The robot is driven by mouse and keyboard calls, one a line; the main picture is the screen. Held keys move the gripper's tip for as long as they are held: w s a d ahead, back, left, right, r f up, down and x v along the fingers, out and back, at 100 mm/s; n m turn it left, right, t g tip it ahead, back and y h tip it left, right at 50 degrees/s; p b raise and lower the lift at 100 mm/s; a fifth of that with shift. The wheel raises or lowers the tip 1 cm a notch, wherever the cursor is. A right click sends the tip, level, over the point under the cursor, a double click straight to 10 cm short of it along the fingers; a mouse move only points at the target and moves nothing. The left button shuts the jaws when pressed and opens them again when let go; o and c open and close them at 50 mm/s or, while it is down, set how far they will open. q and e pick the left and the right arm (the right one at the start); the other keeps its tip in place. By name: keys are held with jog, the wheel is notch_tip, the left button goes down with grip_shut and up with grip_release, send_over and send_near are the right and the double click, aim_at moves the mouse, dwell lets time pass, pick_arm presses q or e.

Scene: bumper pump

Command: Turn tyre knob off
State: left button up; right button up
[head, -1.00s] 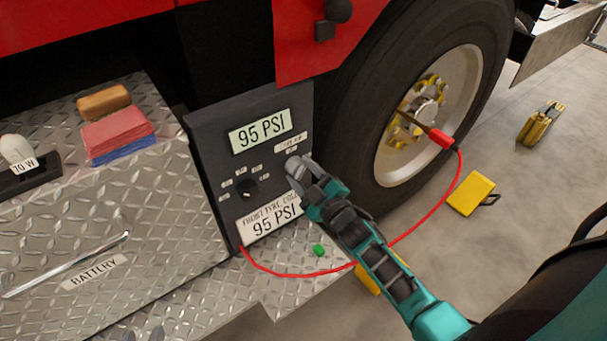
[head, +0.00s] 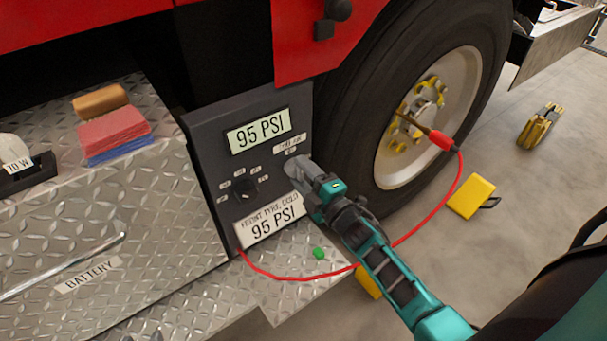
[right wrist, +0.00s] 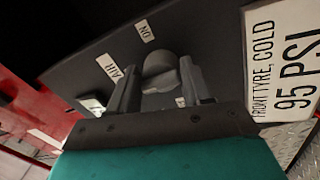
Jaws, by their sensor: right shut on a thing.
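The dark control panel (head: 203,128) stands beside the truck tyre (head: 345,105). Its screen (head: 258,131) reads 95 PSI, as does the white front tyre plate (head: 270,223). My right gripper (head: 294,170) is at the panel's right side and hides the tyre knob in the head view. In the right wrist view, the round grey knob (right wrist: 160,66) sits between the two fingers of my right gripper (right wrist: 158,88), which is shut on its raised grip. An ON label (right wrist: 145,30) and an AIR label (right wrist: 109,67) are near it. My left gripper is out of view.
A black selector dial (head: 243,188) sits left of my gripper. A red hose (head: 300,276) loops from the panel to the wheel. A small green piece (head: 319,253) lies on the metal step. Yellow blocks, such as one near the tyre (head: 470,197), lie on the floor.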

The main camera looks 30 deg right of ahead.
jog(key=shift+s+a+f, duration=0.1)
jog(key=shift+a+f, duration=0.05)
jog(key=shift+f, duration=0.15)
jog(key=o, duration=0.8)
jog(key=shift+c, duration=0.2)
jog(key=shift+o, duration=0.9)
jog(key=shift+r, duration=0.1)
jog(key=s+d+p, duration=0.1)
jog(key=s+d, duration=0.1)
jog(key=s, duration=1)
jog(key=shift+s+f+p, duration=0.3)
jog(key=shift+f+p, duration=0.05)
jog(key=shift+f, duration=0.05)
